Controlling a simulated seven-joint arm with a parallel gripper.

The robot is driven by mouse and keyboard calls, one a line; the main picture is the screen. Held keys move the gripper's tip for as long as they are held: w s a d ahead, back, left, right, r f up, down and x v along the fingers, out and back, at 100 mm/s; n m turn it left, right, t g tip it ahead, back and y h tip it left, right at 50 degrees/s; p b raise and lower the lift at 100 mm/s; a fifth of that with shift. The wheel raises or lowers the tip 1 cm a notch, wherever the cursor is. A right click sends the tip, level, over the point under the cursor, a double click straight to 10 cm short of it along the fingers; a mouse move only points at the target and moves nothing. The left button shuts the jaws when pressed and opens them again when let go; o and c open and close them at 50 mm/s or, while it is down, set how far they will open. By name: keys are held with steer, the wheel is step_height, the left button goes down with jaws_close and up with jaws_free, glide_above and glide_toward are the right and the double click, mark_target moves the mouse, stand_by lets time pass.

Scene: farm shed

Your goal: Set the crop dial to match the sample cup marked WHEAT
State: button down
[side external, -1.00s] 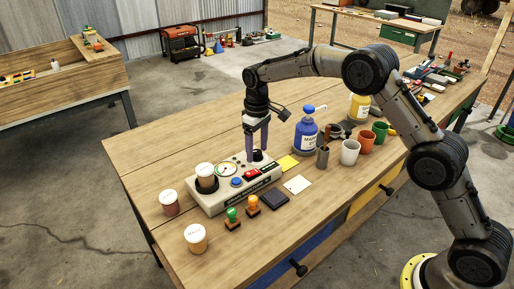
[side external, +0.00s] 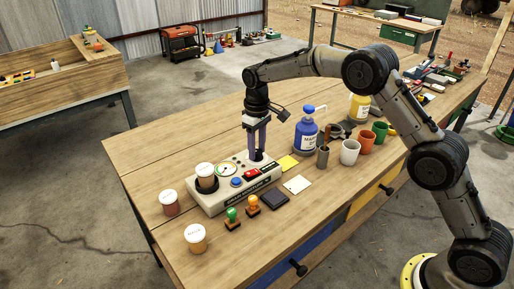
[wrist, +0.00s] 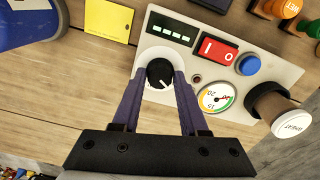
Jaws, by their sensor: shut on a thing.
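The crop dial (wrist: 160,73) is a black knob with a white pointer line on a round white plate, on the light grey tester (side external: 235,187). My gripper (wrist: 161,76) is shut on the knob, one purple finger on each side. In the side view, my gripper (side external: 257,157) points down at the tester's far end and its fingers hide most of the knob. A sample cup (side external: 206,178) with a white lid sits in the tester's dark well. In the wrist view its lid (wrist: 286,124) appears to read WHEAT. The dial's crop marks are too small to read.
Two other lidded cups (side external: 170,204) (side external: 196,239) stand beside the tester. A red switch (wrist: 215,50), blue button (wrist: 249,64) and gauge (wrist: 216,97) are near the knob.

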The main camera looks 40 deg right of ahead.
mark_target(257, 151)
steer(key=m, duration=0.6)
steer(key=shift+m, duration=2.7)
steer(key=shift+r, duration=0.1)
steer(key=shift+c, duration=2.2)
jaws_free()
step_height(257, 151, up, 14)
